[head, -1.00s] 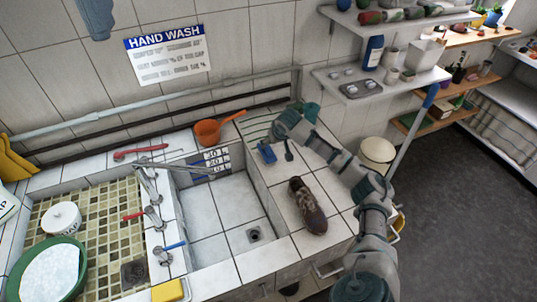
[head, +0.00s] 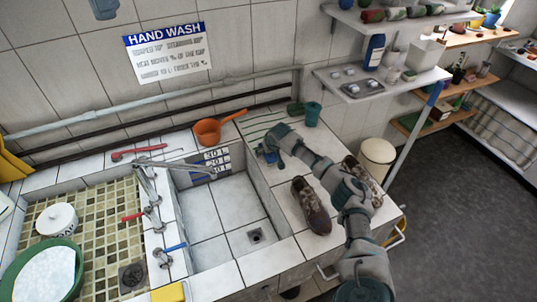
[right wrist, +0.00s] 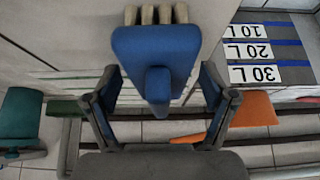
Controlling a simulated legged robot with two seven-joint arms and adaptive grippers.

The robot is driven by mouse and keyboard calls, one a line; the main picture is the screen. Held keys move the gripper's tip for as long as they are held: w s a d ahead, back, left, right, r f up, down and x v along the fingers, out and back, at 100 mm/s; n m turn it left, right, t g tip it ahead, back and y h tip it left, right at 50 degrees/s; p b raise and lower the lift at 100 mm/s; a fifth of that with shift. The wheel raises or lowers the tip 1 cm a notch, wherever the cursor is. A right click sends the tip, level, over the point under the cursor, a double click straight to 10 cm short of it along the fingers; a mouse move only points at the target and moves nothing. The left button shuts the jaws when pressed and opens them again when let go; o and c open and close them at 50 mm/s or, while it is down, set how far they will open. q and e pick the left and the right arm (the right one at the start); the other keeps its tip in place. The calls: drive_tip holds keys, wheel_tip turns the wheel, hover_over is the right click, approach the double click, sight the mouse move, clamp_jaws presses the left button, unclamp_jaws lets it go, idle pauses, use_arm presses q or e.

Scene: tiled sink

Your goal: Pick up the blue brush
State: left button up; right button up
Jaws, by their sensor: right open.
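The blue brush (right wrist: 155,50) has pale bristles and a blue handle. In the right wrist view it lies between the two spread fingers of my right gripper (right wrist: 160,85), with a gap on each side. In the head view the brush (head: 271,157) shows only as a small blue patch on the white tiled counter, right of the sink basin, partly hidden by the gripper. My right gripper (head: 268,147) is open and right over it. My left gripper is not in view.
Brown shoes (head: 312,206) stand on the counter near my right arm. An orange scoop (head: 209,130) is on the back ledge. A green cup (head: 312,114) stands behind the gripper. The sink basin (head: 215,215) lies to the left. A shelf (head: 385,84) hangs at the back right.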

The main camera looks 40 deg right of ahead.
drive_tip(key=shift+a+r, duration=0.2)
drive_tip(key=shift+a, duration=0.05)
drive_tip(key=shift+s+a+r, duration=0.1)
drive_tip(key=shift+a, duration=0.05)
drive_tip(key=c, duration=1.2)
drive_tip(key=shift+s+d+f, duration=0.1)
drive_tip(key=shift+d+f, duration=0.15)
drive_tip(key=shift+d, duration=0.3)
drive_tip(key=shift+c, duration=0.6)
drive_tip(key=shift+r, duration=0.25)
drive_tip(key=r, duration=0.1)
drive_tip(key=a+r+p, duration=0.1)
drive_tip(key=r, duration=0.1)
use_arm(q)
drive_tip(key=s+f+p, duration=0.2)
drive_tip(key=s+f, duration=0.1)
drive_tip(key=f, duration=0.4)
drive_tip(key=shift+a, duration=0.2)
use_arm(e)
drive_tip(key=s+a+r, duration=0.1)
drive_tip(key=s+a, duration=0.8)
drive_tip(key=a, duration=0.3)
drive_tip(key=shift+s+r, duration=0.3)
